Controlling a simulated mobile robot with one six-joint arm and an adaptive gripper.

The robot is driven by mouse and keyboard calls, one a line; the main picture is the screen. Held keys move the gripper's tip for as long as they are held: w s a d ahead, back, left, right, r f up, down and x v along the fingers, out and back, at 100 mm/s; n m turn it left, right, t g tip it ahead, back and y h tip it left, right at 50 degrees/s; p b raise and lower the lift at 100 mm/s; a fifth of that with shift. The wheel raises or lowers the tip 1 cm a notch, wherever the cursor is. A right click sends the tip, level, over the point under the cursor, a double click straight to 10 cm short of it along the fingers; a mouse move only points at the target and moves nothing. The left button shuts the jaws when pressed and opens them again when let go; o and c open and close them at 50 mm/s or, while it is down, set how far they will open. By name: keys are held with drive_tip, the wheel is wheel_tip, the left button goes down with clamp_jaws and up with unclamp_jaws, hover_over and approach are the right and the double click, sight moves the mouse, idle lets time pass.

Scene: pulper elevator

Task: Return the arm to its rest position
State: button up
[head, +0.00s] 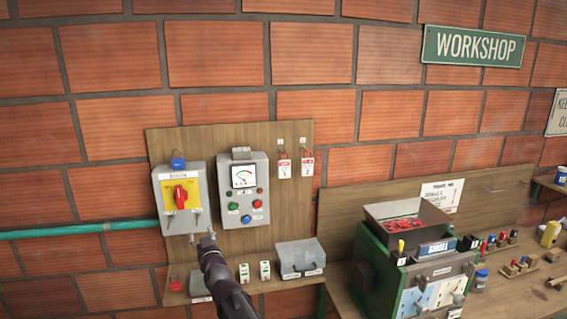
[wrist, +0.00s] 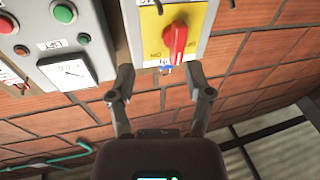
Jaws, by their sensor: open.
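My gripper (head: 207,240) is in front of the wooden panel in the head view, just below the grey switch box (head: 171,222) with the red rotary switch (head: 181,197) on a yellow plate. In the wrist view my gripper (wrist: 158,90) has its two fingers spread apart with nothing between them. The red switch (wrist: 175,42) shows beyond the fingertips there. My arm reaches up from the bottom edge of the head view. Whether the fingers touch the box cannot be told.
A grey meter box (head: 244,208) is right of the switch box. Red tags (head: 284,168) hang beside it. A shelf below carries a grey bin (head: 300,258). A green machine (head: 384,262) stands on the bench at right. A teal pipe (head: 80,229) runs along the brick wall at left.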

drive_tip(key=s+d+f+m+g+h+b, duration=0.1)
drive_tip(key=s+d+f+g+h, duration=0.3)
drive_tip(key=d+f, duration=0.6)
drive_tip(key=s+d+f+g+b, duration=0.1)
drive_tip(key=d+f+g, duration=0.5)
drive_tip(key=d, duration=0.6)
drive_tip(key=s+d+f+m+g+h, duration=0.2)
drive_tip(key=s+d+f+g, duration=0.1)
drive_tip(key=s+d, duration=0.5)
drive_tip(key=s+d+f+m+g+h+b, duration=0.1)
drive_tip(key=s+d+f+m+g+h, duration=0.2)
drive_tip(key=s+d, duration=0.5)
drive_tip(key=d+f+g, duration=0.1)
drive_tip(key=d+f, duration=0.1)
drive_tip(key=d, duration=0.2)
drive_tip(key=shift+f+b, duration=0.2)
drive_tip(key=shift+b, duration=0.1)
drive_tip(key=shift+d, duration=0.1)
drive_tip(key=shift+s, duration=0.25)
